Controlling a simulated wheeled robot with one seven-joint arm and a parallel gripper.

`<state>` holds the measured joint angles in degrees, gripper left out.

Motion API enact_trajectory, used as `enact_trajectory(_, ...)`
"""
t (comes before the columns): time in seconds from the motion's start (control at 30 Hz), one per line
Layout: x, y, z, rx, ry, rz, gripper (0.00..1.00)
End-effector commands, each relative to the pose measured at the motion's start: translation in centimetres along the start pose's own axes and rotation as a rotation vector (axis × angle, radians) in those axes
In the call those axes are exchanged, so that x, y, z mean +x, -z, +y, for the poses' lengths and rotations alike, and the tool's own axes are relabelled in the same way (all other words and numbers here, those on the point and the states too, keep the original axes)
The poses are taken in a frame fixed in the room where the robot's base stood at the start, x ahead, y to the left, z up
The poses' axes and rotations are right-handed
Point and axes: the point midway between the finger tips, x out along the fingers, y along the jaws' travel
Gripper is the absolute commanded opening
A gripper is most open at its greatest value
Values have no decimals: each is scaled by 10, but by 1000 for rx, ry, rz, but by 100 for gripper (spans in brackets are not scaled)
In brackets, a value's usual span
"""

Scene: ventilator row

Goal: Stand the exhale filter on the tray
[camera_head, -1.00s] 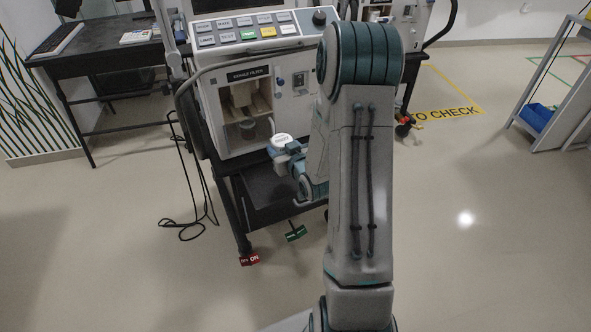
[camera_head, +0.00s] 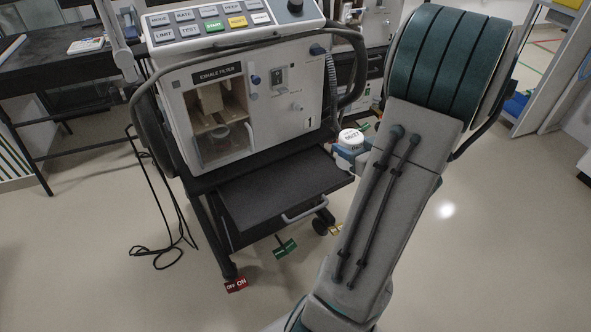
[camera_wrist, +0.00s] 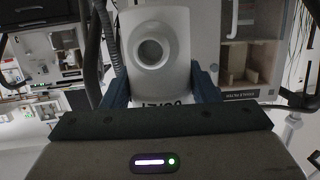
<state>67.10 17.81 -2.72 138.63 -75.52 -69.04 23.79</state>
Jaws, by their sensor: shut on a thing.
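My gripper (camera_head: 348,154) is shut on the exhale filter (camera_head: 351,137), a white piece with a round top bearing printed characters. In the head view it shows near the ventilator's lower right corner, by the right end of the tray. In the wrist view the filter (camera_wrist: 158,52) sits between the blue fingers, its round grey port facing the camera. The tray (camera_head: 268,192) is a dark, flat, pulled-out shelf with a metal handle, under the ventilator. It looks empty. My arm covers part of the view right of the filter.
Cables hang at the left.

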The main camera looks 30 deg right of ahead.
Motion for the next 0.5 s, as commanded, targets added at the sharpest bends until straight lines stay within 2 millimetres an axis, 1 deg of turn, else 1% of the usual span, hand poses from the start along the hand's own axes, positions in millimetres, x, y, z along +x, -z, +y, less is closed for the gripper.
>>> enact_trajectory(0.03, 11, -7, 0, 3, 2, 1, 31)
enact_trajectory(0.1, 28, -14, 0, 2, -1, 0, 31)
enact_trajectory(0.3, 78, -29, 0, 3, -7, 0, 31)
enact_trajectory(0.4, 98, -34, -1, 3, -7, 0, 31)
enact_trajectory(0.5, 110, -36, -2, 1, -7, 1, 31)
